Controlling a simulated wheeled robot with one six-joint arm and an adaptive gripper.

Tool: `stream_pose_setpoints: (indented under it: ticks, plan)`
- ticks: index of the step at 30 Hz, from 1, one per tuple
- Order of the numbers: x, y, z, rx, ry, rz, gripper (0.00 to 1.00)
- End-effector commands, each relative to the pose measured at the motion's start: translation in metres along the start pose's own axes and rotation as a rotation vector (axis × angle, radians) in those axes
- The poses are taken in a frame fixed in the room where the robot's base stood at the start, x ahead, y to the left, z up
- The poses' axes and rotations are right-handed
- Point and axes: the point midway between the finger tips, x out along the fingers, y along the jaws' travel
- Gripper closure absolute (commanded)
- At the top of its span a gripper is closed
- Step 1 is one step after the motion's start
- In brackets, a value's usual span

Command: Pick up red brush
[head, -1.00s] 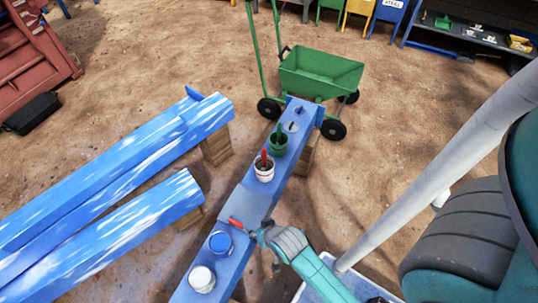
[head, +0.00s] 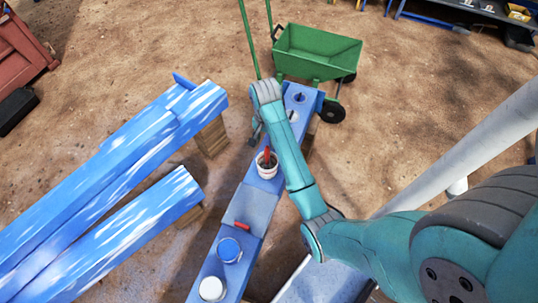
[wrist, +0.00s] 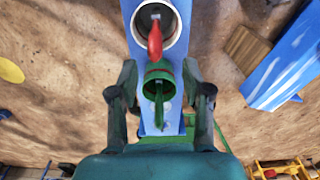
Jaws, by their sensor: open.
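The red brush (head: 267,155) stands handle-up in a white can (head: 267,172) on the narrow blue bench. In the wrist view the red brush (wrist: 155,42) leans in its white can (wrist: 140,38) at the top, just beyond my fingertips. My gripper (wrist: 159,85) is open and empty. Its fingers appear on either side of a green can (wrist: 158,70) with a green brush (wrist: 159,100); I cannot tell the height above it. In the head view my gripper (head: 256,132) hangs just behind the white can, and my arm hides the green can.
A small red object (head: 243,226), a blue-topped can (head: 229,249) and a white can (head: 212,288) are on the near part of the blue bench (head: 262,195). A green cart (head: 315,52) stands at the far end. Blue-and-white beams (head: 110,155) lie left.

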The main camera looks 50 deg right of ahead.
Motion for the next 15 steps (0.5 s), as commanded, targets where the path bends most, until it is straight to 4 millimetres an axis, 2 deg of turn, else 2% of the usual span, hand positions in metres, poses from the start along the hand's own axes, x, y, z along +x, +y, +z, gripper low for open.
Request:
stream_pose_setpoints:
  ticks: [2, 10, 15]
  plan:
    - [0.002, 0.0, -0.001, 0.006, -0.007, 0.006, 0.51]
    - [0.038, 0.001, 0.0, 0.006, -0.009, 0.008, 0.51]
    - [0.053, 0.001, 0.0, 0.005, -0.006, 0.006, 0.51]
